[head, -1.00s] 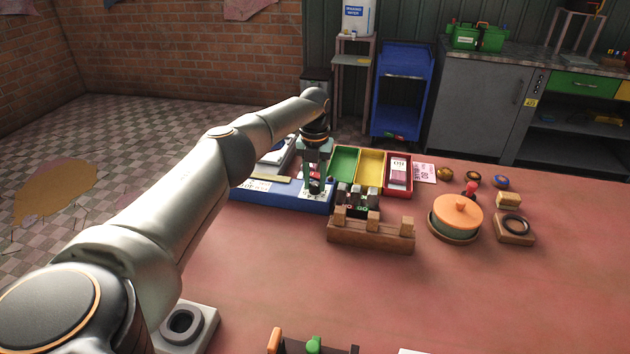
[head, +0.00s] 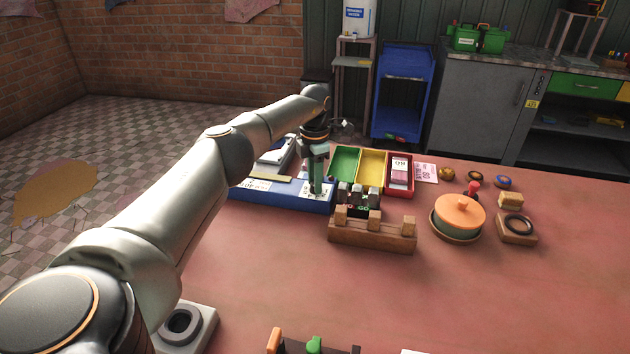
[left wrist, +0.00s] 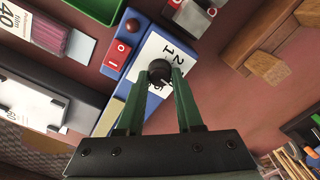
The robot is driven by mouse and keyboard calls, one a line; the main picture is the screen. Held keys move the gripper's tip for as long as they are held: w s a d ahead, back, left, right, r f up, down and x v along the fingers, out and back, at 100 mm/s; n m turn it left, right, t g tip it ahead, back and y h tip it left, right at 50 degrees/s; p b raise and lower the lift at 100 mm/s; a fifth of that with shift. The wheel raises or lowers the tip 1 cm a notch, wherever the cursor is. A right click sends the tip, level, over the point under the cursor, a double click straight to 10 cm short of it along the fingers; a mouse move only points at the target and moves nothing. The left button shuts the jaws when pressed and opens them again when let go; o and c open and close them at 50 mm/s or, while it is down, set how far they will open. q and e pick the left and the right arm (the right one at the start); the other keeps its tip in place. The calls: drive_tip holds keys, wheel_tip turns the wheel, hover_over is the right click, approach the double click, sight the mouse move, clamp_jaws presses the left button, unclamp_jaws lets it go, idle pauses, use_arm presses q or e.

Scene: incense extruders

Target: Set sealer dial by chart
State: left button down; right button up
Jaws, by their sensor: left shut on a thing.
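The sealer (head: 268,194) is a long blue unit at the back left of the table. Its white dial plate with black numerals (left wrist: 152,50) shows in the left wrist view; the numerals 2 and 1 can be read. My left gripper (head: 317,191) points down at the sealer's right end. In the left wrist view its green fingers (left wrist: 160,78) are shut on the round black dial knob (left wrist: 159,69), which hides part of the plate. The dial's exact setting cannot be read. A red rocker switch (left wrist: 117,53) sits beside the plate. My right gripper is out of view.
A wooden rack (head: 370,236) stands close in front. An orange-lidded pot (head: 459,212) is to the right.

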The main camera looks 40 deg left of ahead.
use_arm(q)
drive_tip(key=shift+m, duration=1.2)
drive_tip(key=c, duration=0.6)
unclamp_jaws()
drive_tip(key=shift+o, duration=0.2)
wheel_tip(320, 180, up, 13)
drive_tip(key=shift+f, duration=0.2)
